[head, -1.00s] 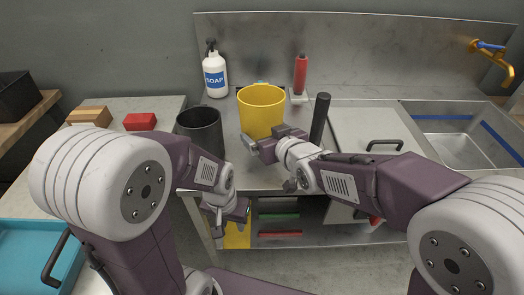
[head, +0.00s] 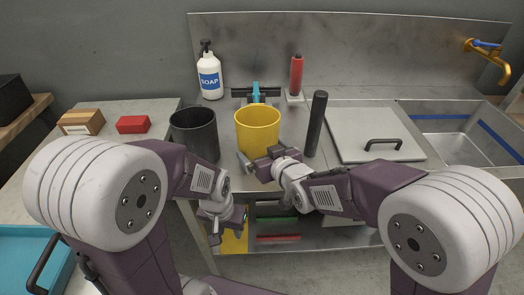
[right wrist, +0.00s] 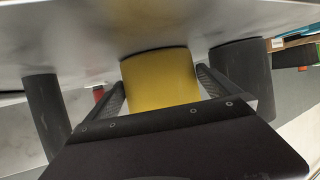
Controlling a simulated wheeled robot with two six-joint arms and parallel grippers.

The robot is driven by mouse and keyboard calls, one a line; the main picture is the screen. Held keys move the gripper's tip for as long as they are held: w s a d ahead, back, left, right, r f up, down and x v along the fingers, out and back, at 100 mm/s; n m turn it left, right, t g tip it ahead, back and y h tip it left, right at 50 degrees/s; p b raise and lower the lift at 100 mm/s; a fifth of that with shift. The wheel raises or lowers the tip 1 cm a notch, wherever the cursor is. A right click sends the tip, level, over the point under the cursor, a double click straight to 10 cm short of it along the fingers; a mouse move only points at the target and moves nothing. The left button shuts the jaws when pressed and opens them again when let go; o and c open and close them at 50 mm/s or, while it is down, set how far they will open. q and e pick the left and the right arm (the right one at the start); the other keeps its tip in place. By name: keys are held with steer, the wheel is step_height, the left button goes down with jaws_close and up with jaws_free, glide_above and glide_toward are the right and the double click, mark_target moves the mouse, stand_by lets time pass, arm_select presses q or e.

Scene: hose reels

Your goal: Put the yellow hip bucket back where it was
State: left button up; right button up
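The yellow hip bucket (head: 258,127) stands upright at the front middle of the steel counter, right of a dark grey bucket (head: 194,135). My right gripper (head: 261,158) is at its near side. In the right wrist view, which is upside down, the yellow bucket (right wrist: 160,80) fills the gap between the two fingers, and its base seems to meet the counter. The fingers look closed against its sides. My left gripper (head: 228,228) hangs low in front of the counter edge, fingers apart, holding nothing that I can see.
A dark upright cylinder (head: 316,124) stands close right of the bucket. Behind are a teal-handled item (head: 255,92), a soap bottle (head: 208,75) and a red bottle (head: 296,75). A grey lid (head: 372,140) and a sink (head: 465,140) lie to the right.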

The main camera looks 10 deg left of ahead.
steer(key=shift+r, duration=0.1)
steer(key=shift+s+r+p, duration=0.1)
steer(key=shift+r+p, duration=0.15)
steer(key=shift+p, duration=0.05)
steer(key=p+v, duration=0.1)
steer(key=v, duration=0.8)
steer(key=shift+d+r, duration=0.1)
steer(key=shift+r, duration=0.05)
steer(key=shift+b+v, duration=0.55)
steer(key=shift+v, duration=0.35)
steer(key=shift+s+d, duration=0.25)
steer(key=shift+s, duration=0.1)
